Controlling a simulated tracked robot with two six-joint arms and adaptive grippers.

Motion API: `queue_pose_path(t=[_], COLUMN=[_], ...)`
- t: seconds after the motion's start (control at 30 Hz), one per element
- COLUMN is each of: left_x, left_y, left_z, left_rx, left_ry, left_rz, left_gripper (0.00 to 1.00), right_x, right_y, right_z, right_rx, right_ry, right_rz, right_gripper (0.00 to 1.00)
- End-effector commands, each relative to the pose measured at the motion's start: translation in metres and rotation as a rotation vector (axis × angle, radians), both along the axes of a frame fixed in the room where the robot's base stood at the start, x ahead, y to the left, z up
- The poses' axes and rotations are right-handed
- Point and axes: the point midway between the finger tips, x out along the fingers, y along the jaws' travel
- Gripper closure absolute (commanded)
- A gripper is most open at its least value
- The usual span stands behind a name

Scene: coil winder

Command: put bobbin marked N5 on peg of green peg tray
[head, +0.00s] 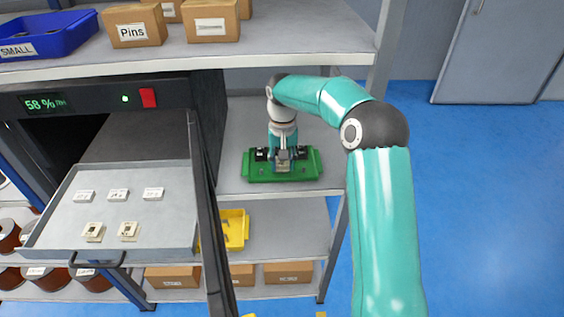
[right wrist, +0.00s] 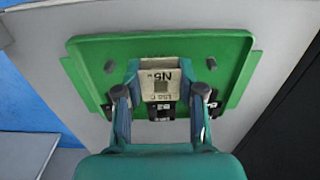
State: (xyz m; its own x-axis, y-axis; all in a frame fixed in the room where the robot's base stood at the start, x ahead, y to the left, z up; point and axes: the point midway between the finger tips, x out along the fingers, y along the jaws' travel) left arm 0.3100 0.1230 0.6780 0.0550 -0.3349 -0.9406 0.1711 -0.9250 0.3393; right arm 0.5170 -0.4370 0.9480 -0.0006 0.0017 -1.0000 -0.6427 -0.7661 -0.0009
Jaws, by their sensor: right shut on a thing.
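The green peg tray (head: 309,163) lies on the grey shelf and also shows in the right wrist view (right wrist: 160,45). Bare pegs stand on it, and black parts sit along one side. The bobbin marked N5 (right wrist: 161,84) is cream with a dark square in its middle. My right gripper (right wrist: 160,98) is shut on the bobbin and holds it over the tray. In the head view the right gripper (head: 282,163) points down at the tray's middle. I cannot tell whether the bobbin touches a peg. My left gripper is not in view.
An open grey drawer (head: 120,211) at left holds several small cream parts. Its black cabinet stands left of the tray. An upper shelf (head: 290,32) with boxes and a blue bin (head: 45,37) lies above. A yellow bin (head: 236,229) is on the shelf below.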

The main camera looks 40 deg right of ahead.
Motion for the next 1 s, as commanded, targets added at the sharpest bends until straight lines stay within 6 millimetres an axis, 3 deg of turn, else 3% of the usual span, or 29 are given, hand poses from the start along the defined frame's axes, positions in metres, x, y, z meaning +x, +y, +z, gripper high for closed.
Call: queue_pose_path(t=[0.53, 0.57, 0.7, 1.0], left_x=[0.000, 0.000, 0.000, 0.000], left_y=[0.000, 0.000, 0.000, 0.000], left_z=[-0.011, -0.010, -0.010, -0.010], left_rx=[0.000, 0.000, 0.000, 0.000], left_ry=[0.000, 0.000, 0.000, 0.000], left_rz=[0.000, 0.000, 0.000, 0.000], left_gripper=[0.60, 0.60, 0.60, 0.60], right_x=[0.000, 0.000, -0.001, -0.001], right_y=[0.000, 0.000, -0.001, -0.001], right_z=[-0.016, -0.015, -0.015, -0.015], right_rx=[0.000, 0.000, 0.000, 0.000], right_ry=[0.000, 0.000, 0.000, 0.000], right_rz=[-0.001, -0.001, -0.001, -0.002], right_gripper=[0.75, 0.57, 0.33, 0.32])
